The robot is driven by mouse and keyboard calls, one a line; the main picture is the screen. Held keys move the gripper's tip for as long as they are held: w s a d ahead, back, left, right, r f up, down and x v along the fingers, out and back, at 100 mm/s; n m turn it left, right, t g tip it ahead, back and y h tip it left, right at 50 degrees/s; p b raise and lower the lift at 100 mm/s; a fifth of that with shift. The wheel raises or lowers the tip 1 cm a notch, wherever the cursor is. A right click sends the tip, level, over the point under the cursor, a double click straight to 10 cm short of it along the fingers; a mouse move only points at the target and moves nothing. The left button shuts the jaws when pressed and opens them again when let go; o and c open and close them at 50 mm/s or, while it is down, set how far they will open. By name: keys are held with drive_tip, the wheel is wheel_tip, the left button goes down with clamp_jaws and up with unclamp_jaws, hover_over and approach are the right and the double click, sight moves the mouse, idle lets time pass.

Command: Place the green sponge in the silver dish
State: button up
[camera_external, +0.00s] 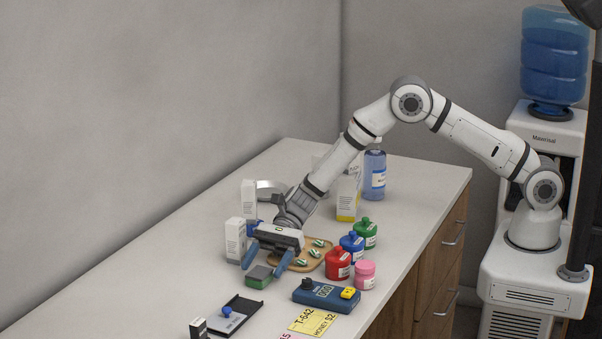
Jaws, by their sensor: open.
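The green sponge (258,284) lies on the counter (390,186), with a dark grey top and a green lower side. My gripper (263,266) is open and points down over it. One blue finger is at the sponge's left and the other at its right; I cannot tell whether they touch it. A round silvery rim (268,185) shows farther back, behind a white box; it looks like the silver dish. My arm and the box hide part of it.
White boxes (235,240) stand close left of my gripper. A wooden tray (318,264) with green-and-white pieces, red (338,264), blue, green and pink bottles, and a blue device (326,296) crowd the right. A black tray (235,314) lies in front. The counter's left side is clear.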

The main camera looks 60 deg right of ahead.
drive_tip(key=shift+x, duration=0.75)
drive_tip(key=c, duration=1.1)
